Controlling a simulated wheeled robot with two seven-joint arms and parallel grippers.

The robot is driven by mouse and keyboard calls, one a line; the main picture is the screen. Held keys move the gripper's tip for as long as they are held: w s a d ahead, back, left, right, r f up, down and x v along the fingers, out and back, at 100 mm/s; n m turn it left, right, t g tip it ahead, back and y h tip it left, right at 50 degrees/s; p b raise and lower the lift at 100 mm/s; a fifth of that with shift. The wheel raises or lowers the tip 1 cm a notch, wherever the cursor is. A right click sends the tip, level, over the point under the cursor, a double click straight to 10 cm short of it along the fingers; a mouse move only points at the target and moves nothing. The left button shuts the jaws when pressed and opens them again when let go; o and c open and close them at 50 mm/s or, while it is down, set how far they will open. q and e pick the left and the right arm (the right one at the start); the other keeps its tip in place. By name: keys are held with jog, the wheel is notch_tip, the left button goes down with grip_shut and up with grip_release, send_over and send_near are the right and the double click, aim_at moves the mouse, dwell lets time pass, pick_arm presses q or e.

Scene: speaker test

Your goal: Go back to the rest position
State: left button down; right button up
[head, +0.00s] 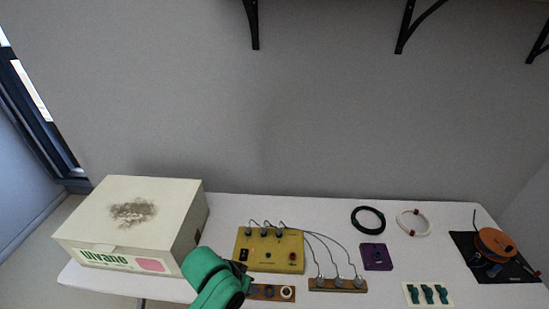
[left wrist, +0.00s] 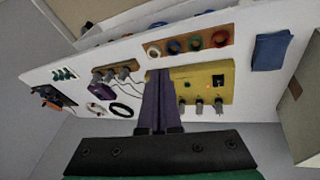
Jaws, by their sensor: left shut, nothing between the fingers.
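My left gripper (left wrist: 159,75) shows in the left wrist view with its two dark fingers together and nothing between them. Its fingertips appear over the table near the yellow box (left wrist: 208,86) and the wooden strip with coloured rings (left wrist: 190,43); I cannot tell the height. In the head view my green left arm comes up from the bottom edge, in front of the white carton (head: 140,218) and left of the yellow box (head: 268,262). The fingers are not clear there. My right gripper is in neither view.
The white table (head: 330,218) holds a wooden strip with plugs (head: 338,285), a purple box (head: 376,257), a black cable coil (head: 368,220), a white coil (head: 413,222), green connectors (head: 428,293) and an orange spool (head: 495,242). A blue item (left wrist: 270,50) lies near the carton.

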pick_arm(q)
jog(key=s+a+r+n+t+y, duration=0.15)
jog(key=s+a, duration=0.25)
jog(key=a, duration=0.4)
jog(key=s+a+g+y, duration=0.1)
jog(key=s+a+y, duration=0.15)
jog(key=a, duration=0.65)
notch_tip(320, 180, down, 26)
jog(key=s+b, duration=0.3)
jog(key=b, duration=0.1)
jog(key=s+a+f+g+b, duration=0.2)
jog(key=s+a+f+b, duration=0.1)
jog(key=s+f, duration=1.4)
notch_tip(320, 180, down, 2)
